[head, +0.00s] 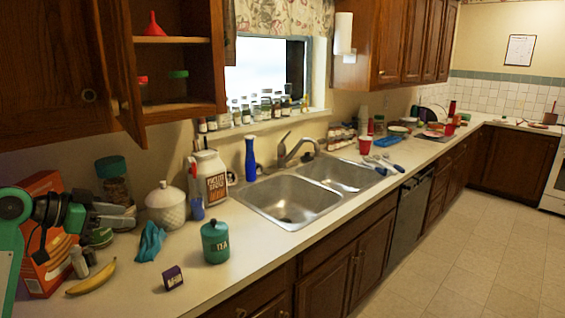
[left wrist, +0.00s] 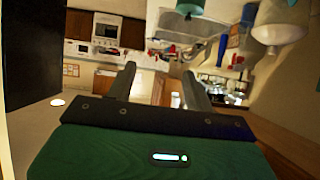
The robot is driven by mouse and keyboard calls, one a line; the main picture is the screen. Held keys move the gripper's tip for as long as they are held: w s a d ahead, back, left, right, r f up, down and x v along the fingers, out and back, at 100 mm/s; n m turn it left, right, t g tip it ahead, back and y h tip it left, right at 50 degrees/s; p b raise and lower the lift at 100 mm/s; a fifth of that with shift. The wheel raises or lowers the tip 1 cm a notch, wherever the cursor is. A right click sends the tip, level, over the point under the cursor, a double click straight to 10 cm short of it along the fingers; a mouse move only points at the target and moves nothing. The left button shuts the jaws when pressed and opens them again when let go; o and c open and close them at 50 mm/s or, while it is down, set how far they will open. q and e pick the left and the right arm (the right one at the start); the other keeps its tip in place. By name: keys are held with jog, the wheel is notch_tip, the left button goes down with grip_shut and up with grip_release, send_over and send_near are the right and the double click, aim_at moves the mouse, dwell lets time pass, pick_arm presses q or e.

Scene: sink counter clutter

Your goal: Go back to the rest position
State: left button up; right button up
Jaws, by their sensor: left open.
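My left arm comes in at the left edge of the head view, and my left gripper (head: 122,214) is raised over the left end of the counter, pointing right. In the left wrist view its two fingers (left wrist: 158,72) stand apart with nothing between them. In the head view it is in front of an orange-red box (head: 44,272) and near a white lidded jar (head: 166,207). I cannot tell whether it touches anything. My right gripper is in neither view.
A banana (head: 91,279), blue cloth (head: 151,241), green tea canister (head: 215,242) and small purple box (head: 173,277) lie near the gripper. An open cabinet door (head: 117,75) hangs above. The double sink (head: 290,200) is to the right. The floor (head: 470,240) is clear.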

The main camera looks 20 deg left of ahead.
pick_arm(q)
jog(key=s+d+f+n+g+y, duration=0.15)
jog(key=d+f, duration=0.35)
jog(key=f, duration=0.5)
jog(key=s+d+f+g+y, duration=0.15)
jog(key=d+f, duration=0.25)
jog(key=f, duration=0.6)
jog(key=s+d+f+g, duration=0.2)
jog(key=d+f, duration=0.3)
jog(key=f, duration=0.5)
jog(key=s+d+f+n+g+y, duration=0.1)
jog(key=s+d+f, duration=0.4)
jog(key=s+d, duration=0.35)
jog(key=s+d+f+n+g+y, duration=0.15)
jog(key=s+d+f, duration=0.25)
jog(key=s+d, duration=0.45)
notch_tip(320, 180, down, 31)
jog(key=m+g, duration=0.1)
jog(key=g, duration=0.1)
jog(key=s+a+f, duration=0.2)
jog(key=s+f, duration=0.7)
jog(key=f, duration=0.1)
jog(key=s+a+f, duration=0.1)
jog(key=s+f, duration=0.8)
jog(key=shift+s+a+f+g, duration=0.35)
jog(key=shift+a+g, duration=0.05)
jog(key=shift+g, duration=0.05)
